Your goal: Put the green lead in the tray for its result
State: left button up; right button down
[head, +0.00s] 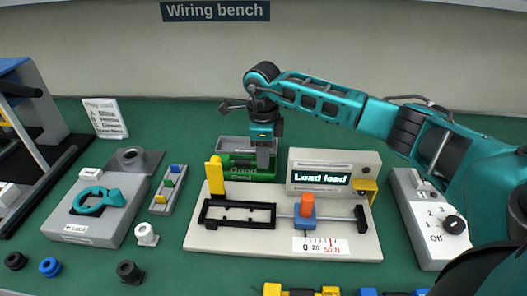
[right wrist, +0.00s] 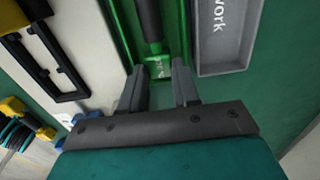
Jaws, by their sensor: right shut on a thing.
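The green tray (head: 250,175), marked "Good", stands behind the cream test board. My right gripper (head: 263,168) points down into it, shut on the green lead. The lead is mostly hidden in the head view; a green end (head: 226,159) seems to show at the tray's left. In the right wrist view the fingers (right wrist: 158,80) stand at the tray, and a dark length of the lead (right wrist: 150,18) shows inside its green walls. Whether it touches the tray floor cannot be told. My left gripper is not in view.
The grey tray (head: 232,142), marked "work" in part, stands beside the green one. The test board (head: 240,238) shows "Load lead" and has a yellow post (head: 215,175). A dial box (head: 436,225) is at right. Yellow (head: 300,291) and blue leads lie in front.

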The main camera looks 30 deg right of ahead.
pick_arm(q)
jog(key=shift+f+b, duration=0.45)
pick_arm(e)
jog(key=shift+f, duration=0.7)
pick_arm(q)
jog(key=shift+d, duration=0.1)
pick_arm(e)
jog(key=c, duration=0.7)
grip_release()
jog(key=shift+c, duration=0.2)
jog(key=shift+r, duration=0.2)
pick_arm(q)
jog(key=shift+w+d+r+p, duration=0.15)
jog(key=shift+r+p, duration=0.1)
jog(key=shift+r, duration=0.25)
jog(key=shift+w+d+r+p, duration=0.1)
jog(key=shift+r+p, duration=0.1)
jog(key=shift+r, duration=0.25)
pick_arm(e)
notch_tip(320, 180, up, 13)
jog(key=shift+a+f, duration=0.15)
jog(key=shift+f, duration=0.05)
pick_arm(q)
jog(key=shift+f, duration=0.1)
pick_arm(e)
jog(key=shift+s, duration=0.1)
